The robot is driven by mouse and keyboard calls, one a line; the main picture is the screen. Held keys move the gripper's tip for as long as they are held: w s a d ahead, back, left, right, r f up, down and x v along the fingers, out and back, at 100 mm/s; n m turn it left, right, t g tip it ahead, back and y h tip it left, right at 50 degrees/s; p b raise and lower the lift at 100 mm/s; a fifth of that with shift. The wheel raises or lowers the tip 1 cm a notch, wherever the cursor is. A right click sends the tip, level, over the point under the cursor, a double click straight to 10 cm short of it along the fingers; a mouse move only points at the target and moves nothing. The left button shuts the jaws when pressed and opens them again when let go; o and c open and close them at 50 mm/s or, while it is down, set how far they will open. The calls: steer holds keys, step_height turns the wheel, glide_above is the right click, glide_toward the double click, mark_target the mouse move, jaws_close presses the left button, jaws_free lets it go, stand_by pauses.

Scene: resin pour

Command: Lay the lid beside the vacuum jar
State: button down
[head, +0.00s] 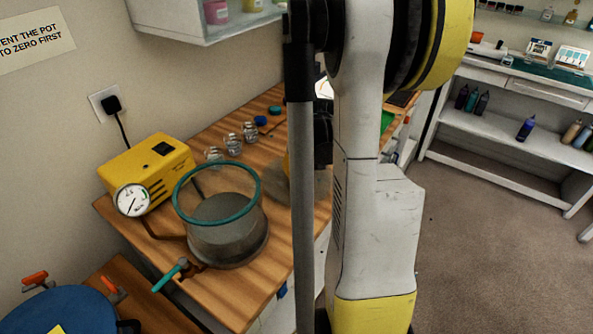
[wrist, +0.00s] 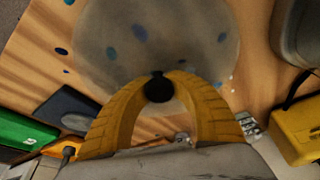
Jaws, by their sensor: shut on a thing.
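The lid (wrist: 160,45) is a round, clear, greyish disc with a black knob (wrist: 158,88), in the wrist view. The two yellow fingers of my gripper (wrist: 159,84) are shut on the knob. Blue spots on the wooden bench show through the lid; its height above the bench is hard to tell. In the head view my arm hides most of my gripper and the lid. The vacuum jar (head: 228,238) is a grey pot with a clear upper part and a teal rim (head: 184,176), uncovered, left of my arm. Its edge shows at the wrist view's top right (wrist: 302,35).
A yellow pump (head: 175,165) with a gauge (head: 133,201) stands left of the jar. Small glass jars (head: 233,145) stand on the wooden bench (head: 240,305) behind it. A green box (wrist: 25,130) and a dark flat item (wrist: 68,105) lie left in the wrist view.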

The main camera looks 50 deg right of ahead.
mark_target(297, 165)
steer(key=shift+f+b, duration=0.4)
steer(key=c, duration=1.2)
jaws_free()
steer(key=shift+r, duration=0.1)
step_height(297, 165, up, 8)
steer(key=p, duration=0.6)
